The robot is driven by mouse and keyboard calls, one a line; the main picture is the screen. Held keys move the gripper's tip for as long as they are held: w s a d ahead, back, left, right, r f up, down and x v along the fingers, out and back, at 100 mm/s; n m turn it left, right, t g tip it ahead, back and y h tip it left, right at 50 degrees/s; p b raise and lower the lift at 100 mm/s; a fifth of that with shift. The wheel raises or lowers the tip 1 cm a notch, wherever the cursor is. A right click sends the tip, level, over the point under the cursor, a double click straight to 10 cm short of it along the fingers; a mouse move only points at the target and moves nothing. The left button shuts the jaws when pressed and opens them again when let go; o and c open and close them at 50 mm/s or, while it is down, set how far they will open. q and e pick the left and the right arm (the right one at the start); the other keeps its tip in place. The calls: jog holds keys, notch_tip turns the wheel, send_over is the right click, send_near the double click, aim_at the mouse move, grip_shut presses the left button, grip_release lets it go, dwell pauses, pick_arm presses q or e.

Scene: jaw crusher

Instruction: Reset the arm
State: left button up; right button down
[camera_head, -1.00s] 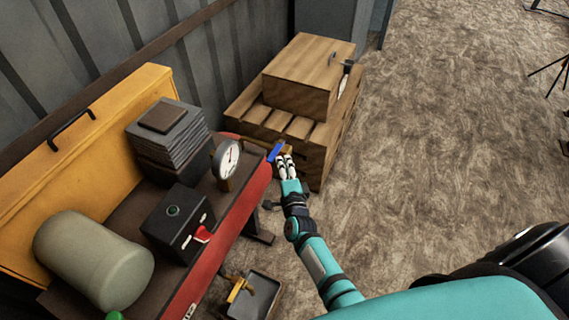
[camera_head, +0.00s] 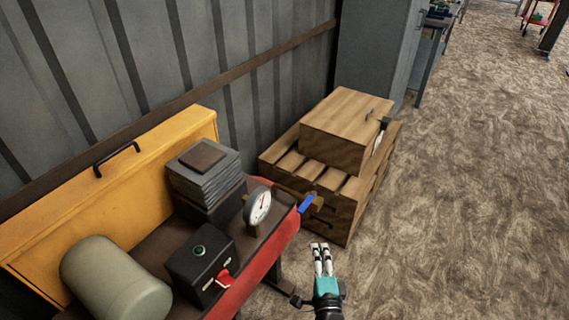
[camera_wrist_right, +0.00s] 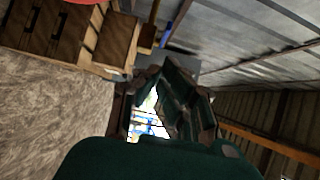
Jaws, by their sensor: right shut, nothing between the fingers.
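My right gripper (camera_head: 321,248) is at the lower middle of the head view, above the floor, to the right of the red-edged bench. Its white and black fingers are close together, shut and empty. In the right wrist view its dark fingers (camera_wrist_right: 170,95) fill the middle. A blue-handled tool (camera_head: 306,203) is at the bench's far end, apart from my gripper. It also shows in the wrist view as a blue strip (camera_wrist_right: 166,34). My left gripper is not in view.
The red bench (camera_head: 262,267) carries a black box (camera_head: 199,262), a gauge (camera_head: 258,206), a grey cylinder (camera_head: 115,285) and stacked plates (camera_head: 203,176). The floor (camera_head: 455,200) at right is open.

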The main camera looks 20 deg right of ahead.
jog(key=s+a+f+n+g+y, duration=0.2)
jog(key=s+f+n, duration=0.2)
jog(key=f, duration=0.4)
jog(key=s+a+f+n+g+y, duration=0.1)
jog(key=s+a+f+n+g, duration=0.2)
jog(key=f, duration=0.6)
jog(key=s+a+f+n+g+y, duration=0.1)
jog(key=s+f+n+g+y, duration=0.1)
jog(key=s+f+n, duration=0.45)
jog(key=s+d+f+n+g, duration=0.2)
jog(key=s+f, duration=0.3)
jog(key=s, duration=0.3)
jog(key=s+d+f+n+g, duration=0.3)
jog(key=s+f, duration=0.3)
jog(key=s, duration=0.3)
jog(key=s+d+f+n+g+h, duration=0.1)
jog(key=s+d+f+n+g, duration=0.2)
jog(key=s, duration=0.5)
notch_tip(320, 180, down, 2)
jog(key=shift+s+f+n+g, duration=0.2)
jog(key=shift+s+n+g, duration=0.15)
jog(key=shift+n+g, duration=0.5)
jog(key=shift+d, duration=0.15)
